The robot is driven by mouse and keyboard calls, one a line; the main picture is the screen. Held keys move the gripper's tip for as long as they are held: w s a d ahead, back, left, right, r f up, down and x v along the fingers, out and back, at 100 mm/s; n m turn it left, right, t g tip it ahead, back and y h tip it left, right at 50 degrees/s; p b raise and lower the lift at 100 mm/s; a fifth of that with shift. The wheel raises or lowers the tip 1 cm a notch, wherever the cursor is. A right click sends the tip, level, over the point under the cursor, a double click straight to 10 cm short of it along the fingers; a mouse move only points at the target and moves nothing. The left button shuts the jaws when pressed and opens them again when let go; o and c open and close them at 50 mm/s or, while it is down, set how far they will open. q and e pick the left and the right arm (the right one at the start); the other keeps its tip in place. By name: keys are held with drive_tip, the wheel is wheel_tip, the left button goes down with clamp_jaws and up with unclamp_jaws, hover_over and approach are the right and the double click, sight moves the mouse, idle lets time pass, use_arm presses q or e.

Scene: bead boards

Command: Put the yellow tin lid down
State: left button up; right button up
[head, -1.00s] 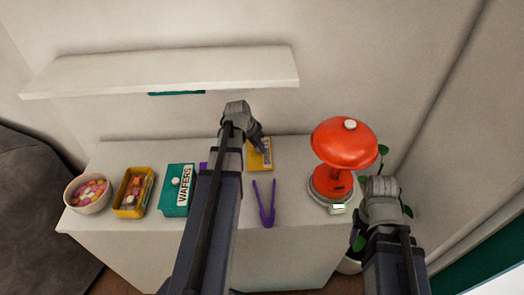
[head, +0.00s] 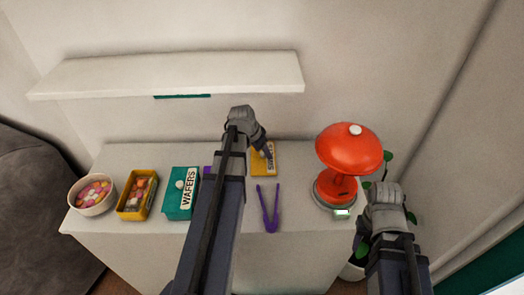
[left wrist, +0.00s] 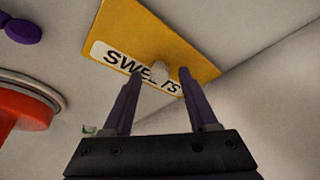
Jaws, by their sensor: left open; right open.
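The yellow tin lid (head: 264,165), with a SWEETS label and a pale knob, lies on the white cabinet top near the wall. It also shows in the left wrist view (left wrist: 190,45). My left gripper (head: 265,152) is over the lid. In the left wrist view its open fingers (left wrist: 163,88) stand on either side of the knob, apart from it. The open yellow tin (head: 137,195) stands at the left with sweets in it. My right gripper (head: 362,238) is open and empty at the cabinet's right end, partly hidden by its wrist.
A bowl of sweets (head: 92,194), a teal WAFERS tin (head: 180,198), purple tongs (head: 269,212) and a red lamp (head: 348,150) share the cabinet top (head: 300,225). A shelf (head: 170,75) juts out above. A plant (head: 388,158) is at the right.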

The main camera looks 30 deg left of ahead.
sight(258, 160)
use_arm(q)
drive_tip(key=p+v, duration=0.4)
drive_tip(key=v, duration=0.1)
drive_tip(key=shift+r+p, duration=0.35)
drive_tip(key=shift+p, duration=0.05)
drive_tip(key=s+a, duration=0.1)
drive_tip(key=s, duration=0.7)
drive_tip(key=s+a, duration=0.1)
drive_tip(key=s, duration=0.2)
drive_tip(key=shift+s+a+f+b, duration=0.3)
drive_tip(key=shift+s+a, duration=0.1)
